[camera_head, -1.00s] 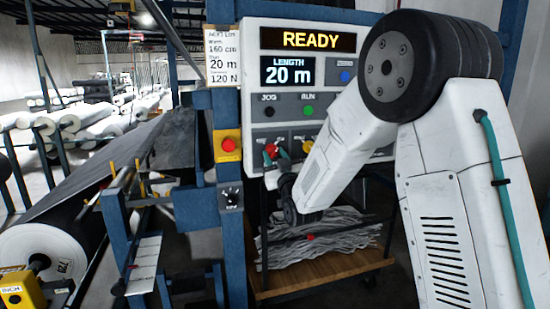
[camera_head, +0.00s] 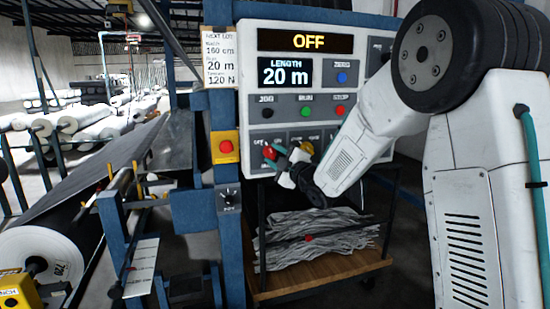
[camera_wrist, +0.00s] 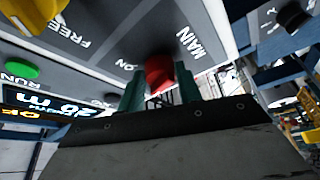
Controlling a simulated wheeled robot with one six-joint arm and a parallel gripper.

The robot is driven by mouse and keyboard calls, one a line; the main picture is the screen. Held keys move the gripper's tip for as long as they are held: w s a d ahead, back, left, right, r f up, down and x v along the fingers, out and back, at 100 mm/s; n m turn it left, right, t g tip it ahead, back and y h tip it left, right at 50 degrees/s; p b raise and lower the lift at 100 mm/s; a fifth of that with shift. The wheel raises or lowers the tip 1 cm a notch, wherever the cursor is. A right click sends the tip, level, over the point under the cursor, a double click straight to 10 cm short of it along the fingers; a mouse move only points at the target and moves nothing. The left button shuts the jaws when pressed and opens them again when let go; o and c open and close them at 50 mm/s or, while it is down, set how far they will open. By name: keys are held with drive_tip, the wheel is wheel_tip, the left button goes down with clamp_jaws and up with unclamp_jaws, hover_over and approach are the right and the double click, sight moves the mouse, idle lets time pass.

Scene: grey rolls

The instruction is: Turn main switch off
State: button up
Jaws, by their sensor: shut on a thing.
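The red main switch knob (camera_head: 270,152) sits at the lower left of the control panel (camera_head: 350,30). My gripper (camera_head: 277,152) is at the knob, its teal fingers shut on it. In the wrist view the red knob (camera_wrist: 159,73) stands between the two teal fingertips (camera_wrist: 160,84), below the "MAIN" label, with "ON" lettering to its left. The upper display (camera_head: 308,40) reads "OFF". The "LENGTH" display (camera_head: 286,72) reads "20 m".
A yellow-boxed red button (camera_head: 226,147) is on the blue post left of the panel. Green (camera_head: 305,112), blue (camera_head: 342,78) and red buttons are above the knob. A yellow knob (camera_wrist: 48,13) is beside the main switch. A cart (camera_head: 320,276) with scrap stands below.

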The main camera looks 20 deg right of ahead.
drive_tip(key=n, duration=0.1)
drive_tip(key=n+g, duration=0.1)
drive_tip(key=n, duration=0.1)
drive_tip(key=n+g, duration=0.1)
drive_tip(key=n, duration=0.1)
drive_tip(key=shift+r, duration=0.25)
drive_tip(key=shift+n, duration=0.3)
drive_tip(key=o, duration=1)
drive_tip(key=v, duration=0.7)
drive_tip(key=shift+s+d, duration=0.2)
drive_tip(key=shift+s, duration=0.15)
